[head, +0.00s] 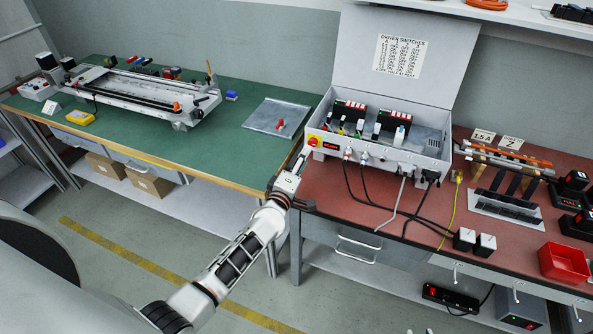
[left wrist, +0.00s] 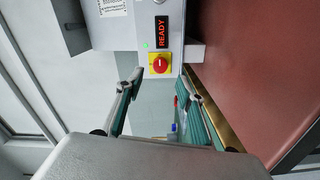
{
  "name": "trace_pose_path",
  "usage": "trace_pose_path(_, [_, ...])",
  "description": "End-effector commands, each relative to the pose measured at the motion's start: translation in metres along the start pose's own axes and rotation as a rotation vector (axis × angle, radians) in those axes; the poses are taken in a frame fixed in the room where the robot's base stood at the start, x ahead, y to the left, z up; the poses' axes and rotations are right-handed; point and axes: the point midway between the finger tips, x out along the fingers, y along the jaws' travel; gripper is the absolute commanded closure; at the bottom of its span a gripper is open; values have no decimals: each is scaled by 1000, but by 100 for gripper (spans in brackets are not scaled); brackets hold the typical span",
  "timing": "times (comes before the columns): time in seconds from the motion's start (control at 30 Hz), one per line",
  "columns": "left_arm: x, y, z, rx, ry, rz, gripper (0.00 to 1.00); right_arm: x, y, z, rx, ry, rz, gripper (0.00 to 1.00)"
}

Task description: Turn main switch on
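The main switch (head: 313,141) is a red round knob on a yellow square plate at the left end of the grey control box's front. It also shows in the left wrist view (left wrist: 160,64), just ahead of the fingertips. My left gripper (head: 299,168) is by the box's left front corner. In the left wrist view its fingers (left wrist: 162,84) are apart and empty, one to each side of the switch in the picture, without visible contact.
The control box (head: 397,165) stands open-lidded on the red bench (head: 335,205). A lit READY display (left wrist: 162,31) and a small green light are beside the switch. Cables hang from the box front. The green bench (head: 235,115) lies to the left, with a metal tray (head: 262,122).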

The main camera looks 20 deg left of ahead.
Motion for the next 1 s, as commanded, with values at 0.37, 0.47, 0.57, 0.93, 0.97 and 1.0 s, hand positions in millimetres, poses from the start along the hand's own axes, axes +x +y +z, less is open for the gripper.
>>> trace_pose_path(0.37, [-53, 0, 0, 1, 0, -1, 62, 0, 0, 0, 1, 1, 0, 76])
trace_pose_path(0.47, [-57, 0, 0, 2, 0, 0, 62, 0, 0, 0, 1, 1, 0, 76])
trace_pose_path(0.57, [-59, 0, 0, 2, 0, 0, 62, 0, 0, 0, 1, 1, 0, 76])
trace_pose_path(0.93, [-58, 0, 0, 1, 0, 0, 62, 0, 0, -1, 1, 1, 0, 76])
trace_pose_path(0.97, [-58, 0, 0, 1, 0, 0, 62, 0, 0, -1, 2, 1, 0, 76])
trace_pose_path(1.0, [-60, -1, 1, 7, -2, -1, 62, 0, -1, -1, 2, 2, 0, 76])
